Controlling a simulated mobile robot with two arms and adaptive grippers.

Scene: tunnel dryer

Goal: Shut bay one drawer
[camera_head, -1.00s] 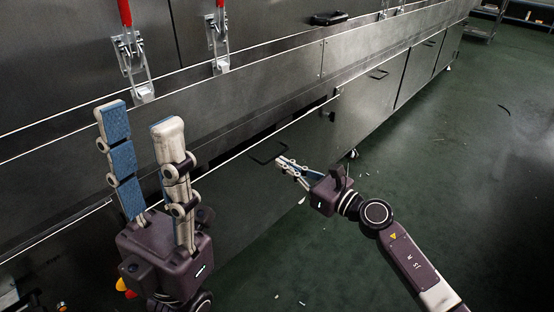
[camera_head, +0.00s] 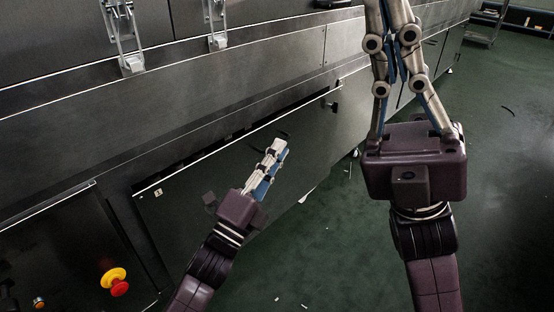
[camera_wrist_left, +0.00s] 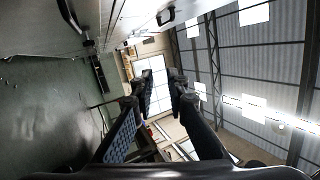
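The drawer front (camera_head: 215,195) is a dark panel with a pale top edge, and it stands out from the machine with a dark gap behind that edge. I take it as the bay one drawer. Its black loop handle shows only in part beside my left fingertips. My left gripper (camera_head: 272,155) is in front of the panel, pointing away from me. In the left wrist view its two padded fingers (camera_wrist_left: 161,85) are apart with nothing between them. I cannot tell whether it touches the panel. My right gripper (camera_head: 390,25) is raised close to the camera; its fingers converge and look shut and empty.
The long dark machine body (camera_head: 225,90) runs away to the upper right, with metal latches (camera_head: 125,45) on top. A red and yellow stop button (camera_head: 115,282) is at the lower left. Green floor (camera_head: 325,250) is open on the right. A shelf (camera_head: 485,25) stands far off.

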